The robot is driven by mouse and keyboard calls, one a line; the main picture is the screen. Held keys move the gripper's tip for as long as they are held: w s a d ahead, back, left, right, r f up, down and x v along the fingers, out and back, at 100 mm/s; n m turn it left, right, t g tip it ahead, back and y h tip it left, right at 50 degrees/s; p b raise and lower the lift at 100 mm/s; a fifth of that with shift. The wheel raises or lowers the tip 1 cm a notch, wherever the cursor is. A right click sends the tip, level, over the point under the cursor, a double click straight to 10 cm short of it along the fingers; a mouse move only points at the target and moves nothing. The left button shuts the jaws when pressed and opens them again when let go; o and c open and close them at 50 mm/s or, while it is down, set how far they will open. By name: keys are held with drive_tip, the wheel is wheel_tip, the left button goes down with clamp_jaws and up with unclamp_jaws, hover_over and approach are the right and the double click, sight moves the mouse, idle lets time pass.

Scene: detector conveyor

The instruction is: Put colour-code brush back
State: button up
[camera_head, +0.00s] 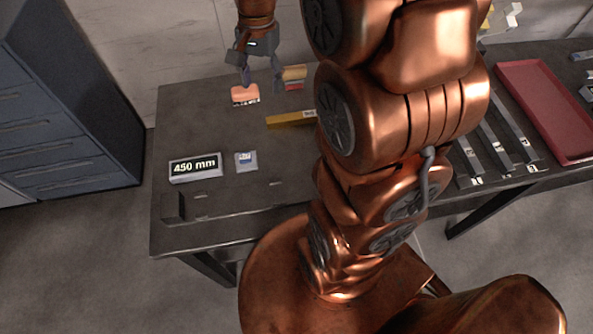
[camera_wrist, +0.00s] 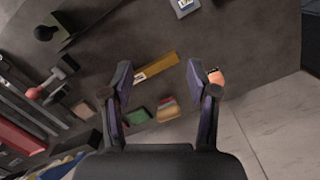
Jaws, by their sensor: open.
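My gripper (camera_head: 262,84) is open and empty above the far left part of the dark table, pointing down. In the wrist view its two fingers (camera_wrist: 158,70) are wide apart. An orange block (camera_head: 245,97) with a dark and white label lies by one fingertip in the head view. In the wrist view the orange block (camera_wrist: 217,78) is partly hidden behind the right finger. Small stacked blocks, yellow (camera_head: 294,72) and red (camera_head: 294,86), lie near the other finger. A green block (camera_wrist: 138,116) lies beside them. I cannot tell which piece is the colour-code brush.
A yellow bar (camera_head: 290,118) lies in front of the blocks. A "450 mm" display (camera_head: 195,167) and a small blue-and-white card (camera_head: 246,162) are nearer the front edge. A red tray (camera_head: 545,105) and grey rails lie at right. Dark drawers (camera_head: 65,120) stand left.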

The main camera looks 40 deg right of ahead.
drive_tip(key=s+a+n, duration=0.4)
drive_tip(key=s+n, duration=0.1)
drive_tip(key=s, duration=0.6)
drive_tip(key=s+a+n+g+h, duration=0.1)
drive_tip(key=s+a+n, duration=0.2)
drive_tip(key=s, duration=0.8)
drive_tip(key=n, duration=0.2)
drive_tip(key=shift+s+a+f+n, duration=0.15)
drive_tip(key=shift+a+f+n, duration=0.2)
drive_tip(key=shift+n, duration=0.05)
